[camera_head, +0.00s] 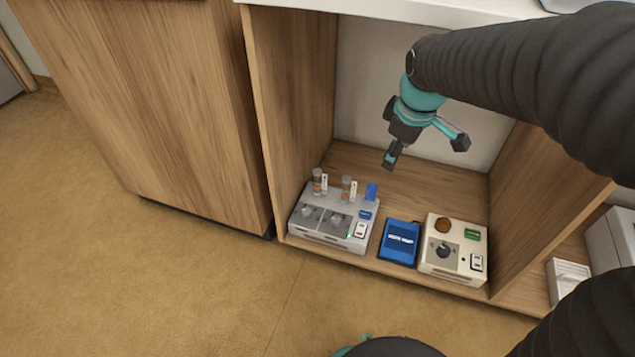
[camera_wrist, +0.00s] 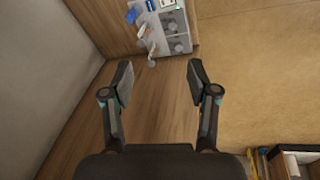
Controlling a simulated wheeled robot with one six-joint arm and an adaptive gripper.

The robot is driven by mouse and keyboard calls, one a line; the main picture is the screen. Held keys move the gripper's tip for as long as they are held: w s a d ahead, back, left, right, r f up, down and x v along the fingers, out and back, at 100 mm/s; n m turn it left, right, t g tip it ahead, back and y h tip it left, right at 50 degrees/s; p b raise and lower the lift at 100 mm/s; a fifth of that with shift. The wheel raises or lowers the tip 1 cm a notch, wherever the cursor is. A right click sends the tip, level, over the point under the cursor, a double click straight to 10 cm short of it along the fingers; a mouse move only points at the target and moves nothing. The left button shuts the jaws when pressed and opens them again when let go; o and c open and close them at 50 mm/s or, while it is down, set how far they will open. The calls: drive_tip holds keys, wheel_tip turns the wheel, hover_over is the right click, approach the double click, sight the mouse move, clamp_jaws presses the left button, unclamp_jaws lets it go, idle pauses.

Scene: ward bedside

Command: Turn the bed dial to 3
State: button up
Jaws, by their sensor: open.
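A cream box (camera_head: 453,262) with a black dial (camera_head: 444,250) on its top stands at the right of the low wooden shelf. A brown round knob or button and small green and white labels are also on it. The dial's setting is too small to read, and I cannot tell for sure that this is the bed dial. My gripper (camera_head: 425,152) hangs open and empty above the shelf, behind and above the boxes, touching nothing. In the wrist view my gripper (camera_wrist: 160,78) also shows its two fingers apart, with bare wood between them. The cream box is not visible there.
A grey unit (camera_head: 299,222) with two round knobs and small vials stands at the shelf's left; it also shows in the wrist view (camera_wrist: 179,46). A blue box (camera_head: 399,242) sits between it and the cream box. Wooden side panels and a white top (camera_head: 400,10) enclose the shelf.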

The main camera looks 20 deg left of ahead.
drive_tip(key=w+a+f+n+g+b, duration=0.1)
drive_tip(key=w+a+f+n, duration=0.7)
drive_tip(key=a+f, duration=0.4)
drive_tip(key=n+g+b, duration=0.1)
drive_tip(key=n, duration=0.5)
approach(307, 211)
drive_tip(key=shift+h, duration=0.3)
drive_tip(key=f, duration=0.3)
drive_tip(key=f+b, duration=0.1)
drive_tip(key=f, duration=0.2)
drive_tip(key=a+f, duration=0.1)
drive_tip(key=f, duration=0.2)
drive_tip(key=shift+w+f+b, duration=0.25)
drive_tip(key=shift+w+b, duration=0.05)
drive_tip(key=shift+w, duration=0.05)
clamp_jaws()
